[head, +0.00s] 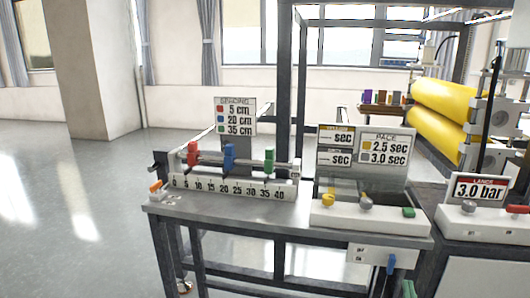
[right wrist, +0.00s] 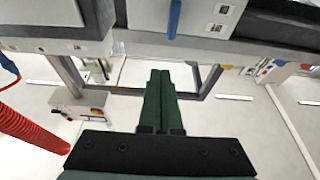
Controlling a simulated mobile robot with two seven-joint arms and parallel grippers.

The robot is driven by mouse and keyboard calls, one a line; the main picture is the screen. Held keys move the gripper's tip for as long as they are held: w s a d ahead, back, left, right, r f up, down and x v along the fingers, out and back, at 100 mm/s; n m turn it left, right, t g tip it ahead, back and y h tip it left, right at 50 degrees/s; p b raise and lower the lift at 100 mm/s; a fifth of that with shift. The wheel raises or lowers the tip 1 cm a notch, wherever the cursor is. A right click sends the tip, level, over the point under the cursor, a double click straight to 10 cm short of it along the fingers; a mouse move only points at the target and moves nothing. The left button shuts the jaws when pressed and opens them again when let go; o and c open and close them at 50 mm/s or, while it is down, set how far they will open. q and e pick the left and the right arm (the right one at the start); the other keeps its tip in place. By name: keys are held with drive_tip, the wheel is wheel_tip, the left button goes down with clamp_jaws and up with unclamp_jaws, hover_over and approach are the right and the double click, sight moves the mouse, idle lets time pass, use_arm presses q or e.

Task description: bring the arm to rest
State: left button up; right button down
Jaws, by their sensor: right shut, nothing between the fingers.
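My right gripper (right wrist: 160,76) shows in the right wrist view as two dark green fingers lying side by side, shut with nothing between them. A blue handle (right wrist: 174,18) hangs from the bench front at the top of that view, apart from the fingertips. In the head view the same blue handle (head: 391,264) hangs below the bench's right part. A small green tip (head: 408,289) beside it at the bottom edge looks like my right gripper's fingers; the rest is out of frame. My left gripper is not in view.
The grey bench (head: 220,212) carries a numbered scale (head: 235,189) with red, blue and green sliders, and a white control box (head: 370,218) with knobs. Another box (head: 485,222) stands right, below yellow rollers (head: 450,105). A red coiled hose (right wrist: 30,130) is left in the wrist view. Floor at left is clear.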

drive_tip(key=s+a+f+n+g+y, duration=0.35)
drive_tip(key=s+a+f+g, duration=0.25)
drive_tip(key=s+a+f, duration=0.5)
drive_tip(key=s+a+f+n+g+y, duration=0.2)
drive_tip(key=s+a+f+g+y, duration=0.35)
drive_tip(key=s+a, duration=0.55)
use_arm(q)
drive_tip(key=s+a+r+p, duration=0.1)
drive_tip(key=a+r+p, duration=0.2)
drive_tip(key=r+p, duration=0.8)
drive_tip(key=p, duration=0.4)
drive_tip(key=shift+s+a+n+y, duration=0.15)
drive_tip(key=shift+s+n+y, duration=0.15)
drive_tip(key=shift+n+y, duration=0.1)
use_arm(e)
drive_tip(key=s+d+r, duration=0.2)
drive_tip(key=r, duration=0.3)
drive_tip(key=s+d+r+m+h, duration=0.1)
drive_tip(key=s+d+r, duration=0.1)
drive_tip(key=r, duration=0.3)
drive_tip(key=shift+s+d+h, duration=0.25)
drive_tip(key=shift+s+h, duration=0.05)
drive_tip(key=shift+s, duration=0.45)
